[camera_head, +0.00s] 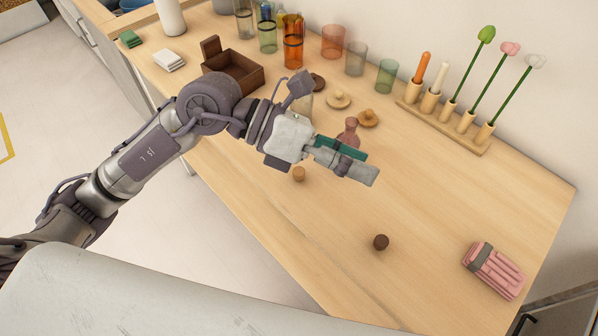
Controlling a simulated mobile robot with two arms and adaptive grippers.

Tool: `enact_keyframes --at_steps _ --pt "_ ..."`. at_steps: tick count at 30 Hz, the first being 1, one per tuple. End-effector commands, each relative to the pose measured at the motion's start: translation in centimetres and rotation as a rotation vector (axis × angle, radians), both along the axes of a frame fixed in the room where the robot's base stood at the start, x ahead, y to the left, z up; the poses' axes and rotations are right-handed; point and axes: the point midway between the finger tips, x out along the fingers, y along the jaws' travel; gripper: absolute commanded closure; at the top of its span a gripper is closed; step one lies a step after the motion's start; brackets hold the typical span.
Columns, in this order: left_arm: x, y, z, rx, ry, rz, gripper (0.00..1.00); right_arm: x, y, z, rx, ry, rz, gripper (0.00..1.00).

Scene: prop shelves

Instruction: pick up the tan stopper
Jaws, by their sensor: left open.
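A small tan stopper (299,174) stands on the wooden tabletop (440,190), just below my left gripper's wrist in the picture. A dark brown stopper (380,241) stands apart, nearer the front edge. My left gripper (352,163) comes in from the left over the table. Its fingers point right, past the tan stopper, and I see nothing held between them. A teal strip shows along the fingers; I cannot tell if it is part of them. My right gripper is not in view.
A pinkish bottle (351,127) stands behind the fingers, near round lids (338,99). Several coloured glasses (333,41) line the back. A wooden rack (452,127) holds flowers and candles. A pink bundle (494,270) lies at right. The front middle is mostly clear.

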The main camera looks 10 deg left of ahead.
Motion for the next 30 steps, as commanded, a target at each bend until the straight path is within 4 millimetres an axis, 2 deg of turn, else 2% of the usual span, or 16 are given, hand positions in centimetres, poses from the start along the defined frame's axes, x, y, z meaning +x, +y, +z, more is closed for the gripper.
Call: enact_keyframes --at_steps 1,4,6,9,12,16,24,30 --pt "1.2 1.8 -2.0 0.175 -0.067 0.004 0.43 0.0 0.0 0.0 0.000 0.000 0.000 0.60" --pt "3.5 6.1 -5.0 0.475 -0.148 0.033 0.43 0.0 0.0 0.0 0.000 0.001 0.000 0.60" --pt "5.0 9.0 -6.1 0.640 -0.181 0.065 0.43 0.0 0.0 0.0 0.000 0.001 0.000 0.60" --pt "6.4 12.4 -6.6 0.803 -0.205 0.110 0.43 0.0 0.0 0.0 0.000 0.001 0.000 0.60" --pt "7.1 14.0 -6.8 0.886 -0.212 0.135 0.43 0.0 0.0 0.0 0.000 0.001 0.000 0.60" --pt "7.6 14.1 -8.4 0.913 -0.210 0.142 0.43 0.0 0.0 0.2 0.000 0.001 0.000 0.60" --pt "8.7 12.4 -13.1 0.909 -0.208 0.140 0.43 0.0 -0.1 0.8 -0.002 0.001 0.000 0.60" --pt "9.1 11.9 -14.6 0.909 -0.213 0.142 0.43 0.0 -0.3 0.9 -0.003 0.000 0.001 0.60"
